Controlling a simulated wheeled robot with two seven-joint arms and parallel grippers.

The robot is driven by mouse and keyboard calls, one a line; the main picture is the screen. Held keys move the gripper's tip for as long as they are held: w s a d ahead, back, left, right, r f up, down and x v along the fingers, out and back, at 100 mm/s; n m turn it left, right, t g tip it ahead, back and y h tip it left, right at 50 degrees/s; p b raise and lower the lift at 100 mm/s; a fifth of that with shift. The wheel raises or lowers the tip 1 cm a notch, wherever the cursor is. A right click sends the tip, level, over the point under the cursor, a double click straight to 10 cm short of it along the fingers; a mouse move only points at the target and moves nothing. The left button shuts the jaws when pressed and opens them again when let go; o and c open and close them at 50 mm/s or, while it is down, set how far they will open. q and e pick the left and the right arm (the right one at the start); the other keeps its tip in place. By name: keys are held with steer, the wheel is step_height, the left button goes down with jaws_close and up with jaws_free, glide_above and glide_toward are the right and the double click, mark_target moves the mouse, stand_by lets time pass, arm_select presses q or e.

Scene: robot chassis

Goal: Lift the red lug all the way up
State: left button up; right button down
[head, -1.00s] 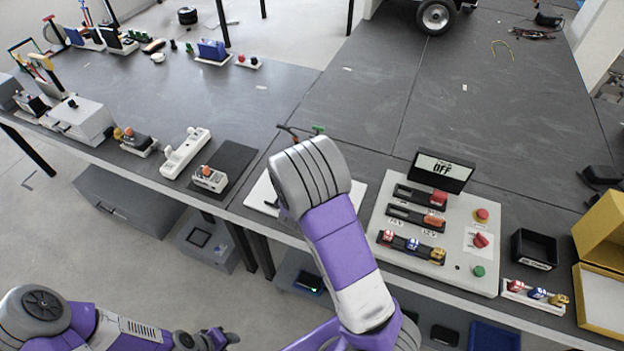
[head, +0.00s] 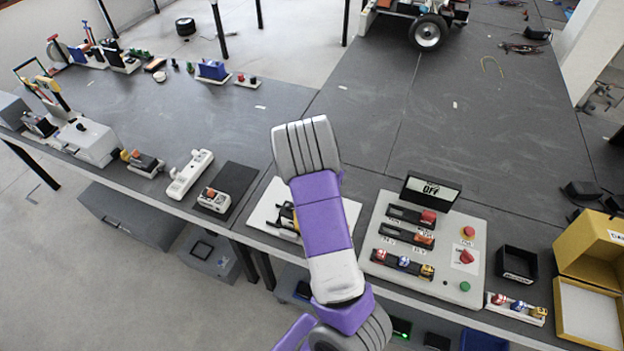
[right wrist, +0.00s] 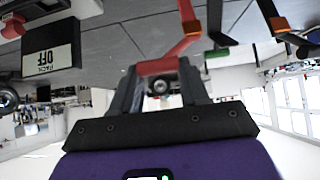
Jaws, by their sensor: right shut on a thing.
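In the right wrist view, the red lug (right wrist: 158,67) lies across the tips of my right gripper (right wrist: 156,82), which is shut on it. A red strip (right wrist: 186,22) rises from its right end towards the top of the picture. A green piece (right wrist: 216,53) and a dark strip with an orange band (right wrist: 279,24) are to the right, apart from the jaws. In the head view, my purple right arm hides the lug and the gripper. The arm stands over a white board (head: 262,212) with a partly hidden black and yellow object (head: 287,216). My left gripper is out of view.
Right of the arm is a switch panel (head: 377,212) with a display (head: 431,189) reading OFF. A black bin (head: 517,263) and open yellow box (head: 590,250) stand further right. A white power strip (head: 190,174) lies left. The table behind is mostly clear.

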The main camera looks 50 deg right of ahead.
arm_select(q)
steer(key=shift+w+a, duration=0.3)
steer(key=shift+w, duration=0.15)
arm_select(e)
steer(key=d, duration=0.2)
steer(key=shift+w+d+r, duration=0.35)
steer(key=shift+w+r, duration=0.05)
steer(key=c, duration=1)
jaws_free()
steer(key=shift+o, duration=1.3)
steer(key=shift+d, duration=0.1)
steer(key=shift+o, duration=0.9)
steer(key=shift+d+f, duration=0.15)
steer(key=shift+f, duration=0.1)
arm_select(q)
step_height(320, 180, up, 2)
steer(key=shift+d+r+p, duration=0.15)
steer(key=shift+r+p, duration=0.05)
steer(key=shift+p, duration=1)
arm_select(e)
steer(key=v, duration=0.7)
steer(key=shift+a+r, duration=0.25)
steer(key=shift+a, duration=0.1)
